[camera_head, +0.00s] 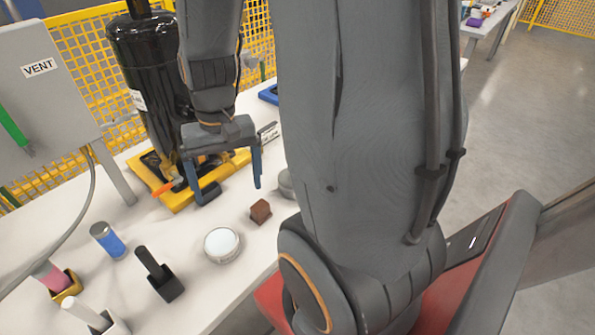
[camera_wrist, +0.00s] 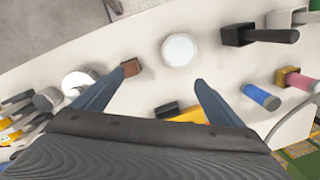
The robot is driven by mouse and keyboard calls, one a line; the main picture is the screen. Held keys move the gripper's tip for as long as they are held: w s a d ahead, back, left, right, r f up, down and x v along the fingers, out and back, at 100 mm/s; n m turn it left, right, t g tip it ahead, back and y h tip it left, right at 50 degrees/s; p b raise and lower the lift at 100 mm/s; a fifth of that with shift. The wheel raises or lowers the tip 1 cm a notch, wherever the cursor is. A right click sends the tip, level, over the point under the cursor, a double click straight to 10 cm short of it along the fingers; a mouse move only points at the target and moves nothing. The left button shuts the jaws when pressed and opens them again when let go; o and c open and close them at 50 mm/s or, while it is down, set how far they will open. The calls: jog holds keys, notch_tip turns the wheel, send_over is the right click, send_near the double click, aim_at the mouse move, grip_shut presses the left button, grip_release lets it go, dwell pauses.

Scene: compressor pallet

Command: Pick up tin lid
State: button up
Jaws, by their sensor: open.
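A round, pale disc with a metallic rim, seemingly the tin lid (camera_head: 222,243), lies on the white table in the head view. In the wrist view the tin lid (camera_wrist: 180,49) is at upper middle, beyond the fingertips. My gripper (camera_head: 231,184) is open and empty, with its two blue fingers spread. It is above the table, behind the disc in the head view and apart from it. The fingers (camera_wrist: 160,82) also show in the wrist view, with bare table between their tips.
A brown block (camera_head: 260,211) sits right of the disc. A grey round piece (camera_head: 286,183) is partly hidden by my arm. A black-handled holder (camera_head: 158,275) and a blue cylinder (camera_head: 107,240) stand left. A black compressor (camera_head: 148,75) on a yellow base (camera_head: 180,198) stands behind.

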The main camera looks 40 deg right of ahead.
jog(key=d+f+m+y+p, duration=0.1)
jog(key=d+m+p, duration=0.1)
jog(key=d+m, duration=0.3)
jog(key=d+f+m+t+y+p, duration=0.1)
jog(key=d+m+p, duration=0.1)
jog(key=d+m, duration=0.4)
jog(key=s+d+f+m+y+p, duration=0.1)
jog(key=d+m+p, duration=0.1)
jog(key=d+m, duration=0.4)
jog(key=shift+s+d+f+t+y, duration=0.1)
jog(key=shift+d+t+y, duration=0.25)
jog(key=shift+d, duration=2.45)
jog(key=shift+a+f, duration=0.1)
jog(key=shift+f, duration=0.25)
jog(key=shift+w+p+x, duration=0.25)
jog(key=shift+p+x, duration=0.25)
jog(key=shift+x, duration=1.2)
jog(key=shift+w+p+x, duration=0.2)
jog(key=shift+p+x, duration=0.25)
jog(key=shift+x, duration=1.25)
jog(key=c, duration=1.1)
jog(key=shift+d, duration=0.25)
jog(key=shift+c, duration=0.2)
